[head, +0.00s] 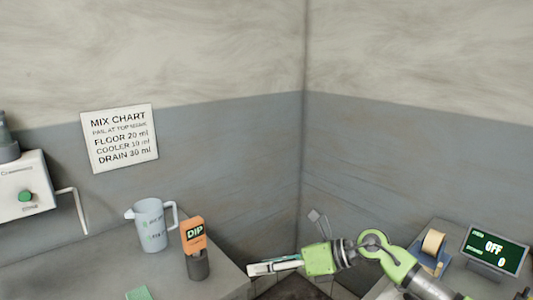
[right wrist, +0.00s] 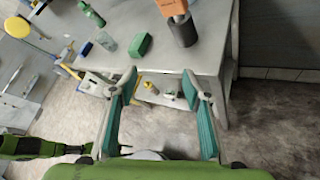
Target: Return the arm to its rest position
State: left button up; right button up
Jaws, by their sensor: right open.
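My right arm (head: 400,268), green and grey, reaches in from the lower right in the head view. Its right gripper (head: 262,268) points left, near the right end of the grey counter on the left. In the right wrist view the two teal-padded fingers of this gripper (right wrist: 160,82) stand wide apart with nothing between them. Beyond them is the counter's edge. My left gripper does not show in either view.
The grey counter (head: 85,262) holds a white jug (head: 150,226) and an orange DIP tester (head: 194,236) in a dark holder. A green block (right wrist: 142,45) lies there too. At right, a table bears a tape roll (head: 433,242) and an OFF display (head: 495,250).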

jog(key=s+a+r+m+t+y, duration=0.1)
jog(key=a+r+m+t+y, duration=0.35)
jog(key=r+m+t, duration=0.45)
jog(key=d+f+m+t+h, duration=0.35)
jog(key=d+m+h, duration=0.3)
jog(key=m, duration=0.35)
jog(key=d+f+m+t+h, duration=0.35)
jog(key=d+m+h, duration=0.3)
jog(key=m, duration=0.35)
jog(key=s+d+f+m+g+h, duration=0.45)
jog(key=d+f+m, duration=0.25)
jog(key=f, duration=0.3)
jog(key=s+d+f+m+g, duration=0.2)
jog(key=s+f+g, duration=0.25)
jog(key=s, duration=0.55)
jog(key=s+d+f+m+g, duration=0.1)
jog(key=s+f+m+g, duration=0.15)
jog(key=s+f, duration=0.45)
jog(key=s+d+f+m+g, duration=0.2)
jog(key=s+f+g, duration=0.15)
jog(key=s, duration=0.85)
notch_tip(320, 180, down, 25)
jog(key=s+g, duration=0.1)
jog(key=g, duration=0.1)
jog(key=s+d+f+g, duration=0.1)
jog(key=s+d+f, duration=0.2)
jog(key=s+f, duration=1.4)
jog(key=shift+s+f, duration=0.15)
jog(key=shift+s, duration=0.2)
jog(key=shift+n, duration=0.25)
